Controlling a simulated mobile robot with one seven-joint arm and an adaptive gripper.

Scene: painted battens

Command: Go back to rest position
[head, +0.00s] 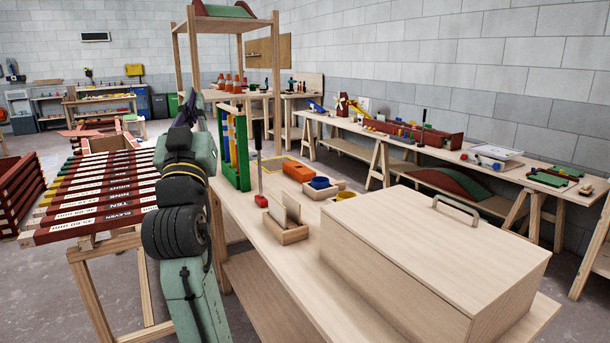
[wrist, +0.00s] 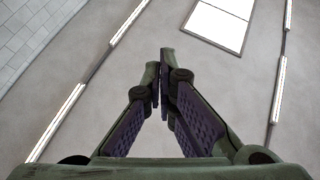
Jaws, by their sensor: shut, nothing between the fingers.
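My arm is folded upright at the left of the workbench in the head view. My gripper (head: 187,108) is at its top, pointing up, beside a green frame with coloured strips. In the wrist view my gripper (wrist: 162,88) has its fingertips together with nothing between them. Only the ceiling and a wall lie beyond it there. The arm hides part of the battens behind it.
Painted battens (head: 100,190) lie on a wooden trestle at left. The workbench carries a large wooden box (head: 435,255), the green frame (head: 235,150), a small card holder (head: 286,228) and an orange block (head: 298,172). A long side bench (head: 470,157) runs along the wall.

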